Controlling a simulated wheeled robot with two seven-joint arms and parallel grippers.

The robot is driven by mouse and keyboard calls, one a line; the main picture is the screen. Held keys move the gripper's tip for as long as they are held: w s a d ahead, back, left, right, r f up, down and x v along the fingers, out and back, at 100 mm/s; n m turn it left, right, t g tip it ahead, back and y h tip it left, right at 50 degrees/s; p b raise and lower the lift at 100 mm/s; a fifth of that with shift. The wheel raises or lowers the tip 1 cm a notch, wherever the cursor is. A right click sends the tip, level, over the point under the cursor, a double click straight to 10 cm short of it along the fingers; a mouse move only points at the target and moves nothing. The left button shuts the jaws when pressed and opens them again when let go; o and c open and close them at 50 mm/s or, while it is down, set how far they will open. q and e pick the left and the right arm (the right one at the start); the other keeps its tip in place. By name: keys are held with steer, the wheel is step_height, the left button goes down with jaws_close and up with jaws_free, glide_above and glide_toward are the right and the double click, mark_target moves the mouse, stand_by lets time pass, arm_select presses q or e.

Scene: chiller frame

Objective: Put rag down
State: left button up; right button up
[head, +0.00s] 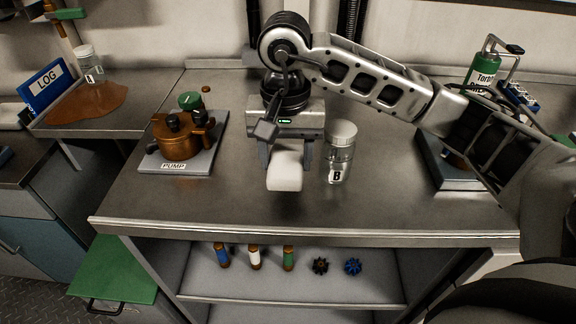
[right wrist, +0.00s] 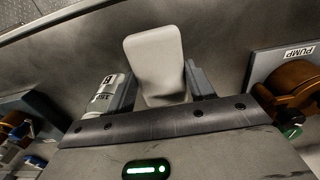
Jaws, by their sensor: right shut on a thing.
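The rag, a small white folded pad (head: 285,171), is between the fingers of my right gripper (head: 286,158) over the middle of the steel counter (head: 230,200). In the right wrist view the rag (right wrist: 155,60) sticks out past the fingers of the right gripper (right wrist: 160,88), which is shut on it. I cannot tell whether the rag touches the counter. My left gripper is not in view.
Jar B (head: 341,152) stands close to the right of the gripper. The PUMP unit (head: 183,140) is on its plate at left. A green bottle (head: 484,73) and another plate are at right. A shelf below holds small parts (head: 254,257). The counter's front is clear.

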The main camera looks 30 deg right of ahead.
mark_target(287, 170)
steer(key=shift+w+d+f, duration=0.3)
steer(key=shift+w+f, duration=0.05)
steer(key=shift+f, duration=0.2)
step_height(287, 170, down, 3)
steer(key=shift+w+d+f+p, duration=0.1)
steer(key=shift+d+p, duration=0.05)
steer(key=shift+p, duration=0.5)
steer(key=shift+f+b, duration=0.4)
steer(key=o, duration=0.9)
steer(key=shift+r, duration=0.15)
steer(key=shift+o, duration=0.2)
